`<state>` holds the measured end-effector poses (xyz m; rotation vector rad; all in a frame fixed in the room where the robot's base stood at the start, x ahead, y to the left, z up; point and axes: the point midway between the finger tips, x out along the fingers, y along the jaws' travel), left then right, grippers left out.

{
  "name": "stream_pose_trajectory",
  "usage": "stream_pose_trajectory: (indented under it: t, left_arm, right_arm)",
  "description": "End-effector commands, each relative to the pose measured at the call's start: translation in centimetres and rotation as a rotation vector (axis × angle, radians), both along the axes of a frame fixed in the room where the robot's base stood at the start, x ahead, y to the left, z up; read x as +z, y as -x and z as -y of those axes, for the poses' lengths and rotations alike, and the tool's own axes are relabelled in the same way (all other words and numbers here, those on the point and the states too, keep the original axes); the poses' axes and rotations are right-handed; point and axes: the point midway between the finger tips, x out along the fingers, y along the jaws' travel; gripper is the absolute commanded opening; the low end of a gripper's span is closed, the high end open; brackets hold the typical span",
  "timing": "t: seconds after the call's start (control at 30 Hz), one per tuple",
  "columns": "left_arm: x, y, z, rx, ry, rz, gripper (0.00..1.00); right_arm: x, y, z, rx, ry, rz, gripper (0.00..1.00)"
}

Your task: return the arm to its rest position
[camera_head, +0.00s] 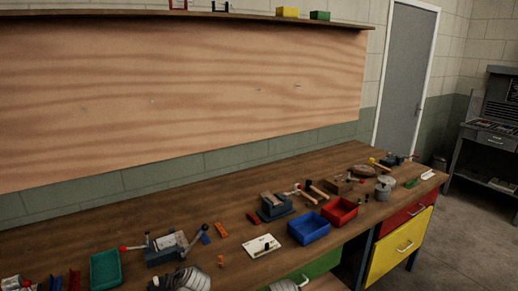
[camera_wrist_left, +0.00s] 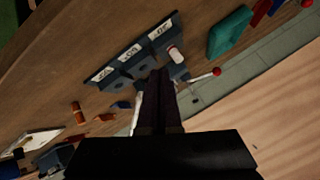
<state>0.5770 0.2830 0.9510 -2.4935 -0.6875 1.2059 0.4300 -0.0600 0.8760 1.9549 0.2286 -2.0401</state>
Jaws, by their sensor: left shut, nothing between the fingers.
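My left gripper (camera_wrist_left: 160,76) shows in the left wrist view with its dark fingers together and nothing between them. The fingertips overlap the view of the blue-grey fixture (camera_wrist_left: 120,68) with white labels; I cannot tell how far above it they are. In the head view, grey arm parts of mine show at the bottom edge, close to the fixture (camera_head: 168,246) with its red-knobbed lever. The fingers of my right gripper are not seen.
The wooden bench (camera_head: 110,220) holds a teal tray (camera_head: 105,269), a blue bin (camera_head: 308,228), a red bin (camera_head: 340,211), a vise (camera_head: 273,207) and a white plate (camera_head: 262,246). Several small tools lie toward the right end. Bare bench lies along the wall.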

Motion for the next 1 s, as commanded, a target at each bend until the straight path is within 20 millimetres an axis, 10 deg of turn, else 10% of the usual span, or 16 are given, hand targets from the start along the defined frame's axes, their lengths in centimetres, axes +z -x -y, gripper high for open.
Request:
stream_pose_trajectory:
  t: [0.2,0.4,1.0]
  left_arm:
    - [-5.3,6.5,12.9,-0.177,0.206,-0.416,0.00]
    - [-6.8,12.2,19.9,-0.334,0.311,-0.682,0.00]
    - [-6.9,14.7,22.3,-0.402,0.350,-0.786,0.00]
  right_arm:
    - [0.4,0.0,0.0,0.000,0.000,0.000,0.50]
    - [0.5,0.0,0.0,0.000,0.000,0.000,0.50]
    - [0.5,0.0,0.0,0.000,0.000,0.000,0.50]
